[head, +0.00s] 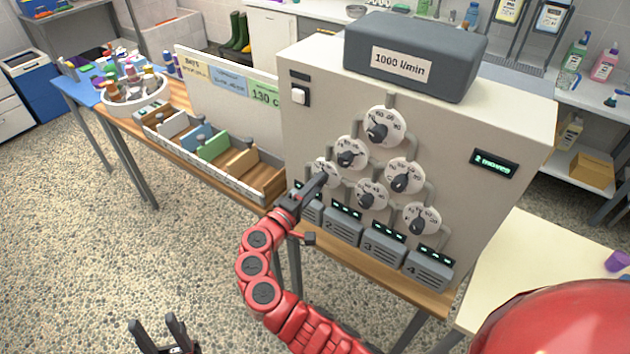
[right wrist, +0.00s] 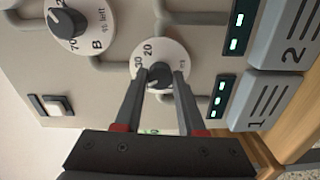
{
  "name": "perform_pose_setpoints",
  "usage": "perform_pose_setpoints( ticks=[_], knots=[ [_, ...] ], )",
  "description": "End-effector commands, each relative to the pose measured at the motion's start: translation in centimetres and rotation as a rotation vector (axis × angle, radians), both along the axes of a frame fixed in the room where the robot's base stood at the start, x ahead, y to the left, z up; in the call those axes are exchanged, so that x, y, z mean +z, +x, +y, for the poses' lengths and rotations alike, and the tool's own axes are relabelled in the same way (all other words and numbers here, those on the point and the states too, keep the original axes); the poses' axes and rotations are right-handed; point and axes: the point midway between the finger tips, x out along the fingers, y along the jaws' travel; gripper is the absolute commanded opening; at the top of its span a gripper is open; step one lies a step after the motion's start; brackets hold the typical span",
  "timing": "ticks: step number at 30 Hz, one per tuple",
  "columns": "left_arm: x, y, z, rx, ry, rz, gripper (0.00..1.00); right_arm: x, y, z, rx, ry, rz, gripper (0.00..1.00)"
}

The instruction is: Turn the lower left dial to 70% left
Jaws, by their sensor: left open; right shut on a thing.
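The lower left dial (head: 325,167) is a round white plate with a dark knob on the beige cabinet front, at the left end of the lowest dial row. My right gripper (head: 322,180) is at this dial and partly covers it in the head view. In the right wrist view the dial (right wrist: 153,48) shows 20 and 30, and its two fingers (right wrist: 158,77) are closed on the dark knob from both sides. The knob's exact setting is hard to read. My left gripper (head: 162,330) is open and empty, low over the floor at the bottom left.
Several other dials surround it, including one marked B with "% left" (right wrist: 83,22) and the top dial (head: 392,116). Grey numbered boxes (head: 343,227) sit just below. A divided tray (head: 215,155) stands left of the cabinet. A display (head: 494,163) reads "2 moves".

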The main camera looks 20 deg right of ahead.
Motion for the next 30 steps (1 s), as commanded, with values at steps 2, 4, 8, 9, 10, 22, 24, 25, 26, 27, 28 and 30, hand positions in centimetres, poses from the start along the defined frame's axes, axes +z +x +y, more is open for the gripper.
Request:
perform_pose_setpoints(
  ticks=[2,4,8,9,10,22,24,25,26,27,28,30],
  knots=[
    [1.0,0.0,0.0,0.000,0.000,0.000,0.50,0.4,0.0,0.1,0.001,-0.046,0.059,0.00],
    [1.6,0.0,0.0,0.000,0.000,0.000,0.50,0.4,0.0,0.1,0.001,-0.087,0.112,0.00],
    [2.6,0.0,0.0,0.000,0.000,0.000,0.50,0.4,0.0,0.0,0.000,-0.161,0.206,0.00],
    [2.9,0.0,0.0,0.000,0.000,0.000,0.50,0.5,0.0,0.1,0.001,-0.182,0.232,0.00],
    [3.2,0.0,0.0,0.000,0.000,0.000,0.50,0.5,0.0,0.0,0.001,-0.198,0.252,0.00],
    [5.3,0.0,0.0,0.000,0.000,0.000,0.50,0.3,0.0,0.0,-0.001,-0.350,0.449,0.00],
    [5.5,0.0,0.0,0.000,0.000,0.000,0.50,0.3,0.0,0.0,0.000,-0.364,0.467,0.00],
    [5.5,0.0,0.0,0.000,0.000,0.000,0.50,0.3,0.0,0.0,0.000,-0.370,0.474,0.00],
    [5.6,0.0,0.0,0.000,0.000,0.000,0.50,0.2,0.0,0.0,0.000,-0.375,0.480,0.00],
    [5.6,0.0,0.0,0.000,0.000,0.000,0.50,0.2,0.0,0.0,0.000,-0.380,0.486,0.00],
    [5.7,0.0,0.0,0.000,0.000,0.000,0.50,0.2,0.0,0.0,0.000,-0.383,0.490,0.00],
    [5.7,0.0,0.0,0.000,0.000,0.000,0.50,0.2,0.0,0.0,0.000,-0.390,0.498,0.00]
  ],
)
